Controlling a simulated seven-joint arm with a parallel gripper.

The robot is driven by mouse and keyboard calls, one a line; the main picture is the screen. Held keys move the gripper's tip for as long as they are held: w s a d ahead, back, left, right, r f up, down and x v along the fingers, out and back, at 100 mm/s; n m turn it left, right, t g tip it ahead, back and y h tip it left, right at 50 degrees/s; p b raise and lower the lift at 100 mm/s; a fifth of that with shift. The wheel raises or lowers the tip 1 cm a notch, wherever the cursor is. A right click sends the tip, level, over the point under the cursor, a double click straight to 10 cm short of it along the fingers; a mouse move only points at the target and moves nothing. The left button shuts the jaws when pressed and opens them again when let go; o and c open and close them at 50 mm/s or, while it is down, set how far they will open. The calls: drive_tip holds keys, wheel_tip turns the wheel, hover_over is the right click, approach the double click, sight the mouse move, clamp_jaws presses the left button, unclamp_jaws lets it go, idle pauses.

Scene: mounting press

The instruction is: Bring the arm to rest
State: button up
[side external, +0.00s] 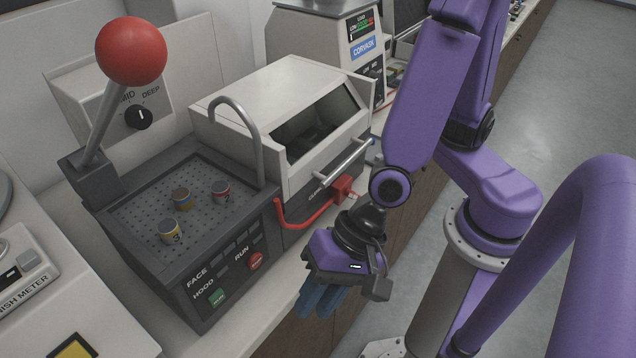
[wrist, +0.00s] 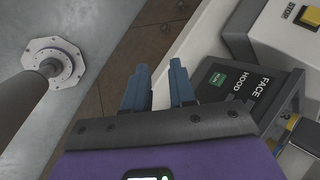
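My purple arm reaches down from the upper right in the side external view. My gripper (side external: 321,302) hangs in the air off the front edge of the bench, right of the dark press panel, its blue fingers pointing down. In the wrist view both blue fingers of my gripper (wrist: 158,82) show with a clear gap between them and nothing held. The fingers are over the edge of the bench, with the brown cabinet front and grey floor behind them.
Open floor (side external: 560,110) lies right.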

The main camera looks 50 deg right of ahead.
drive_tip(key=d+r+n+g+h, duration=0.1)
drive_tip(key=d+r+n, duration=0.3)
drive_tip(key=d+n, duration=0.6)
drive_tip(key=d+r+n+h, duration=0.4)
drive_tip(key=d+n, duration=0.6)
drive_tip(key=d, duration=0.3)
drive_tip(key=shift+d+g, duration=0.4)
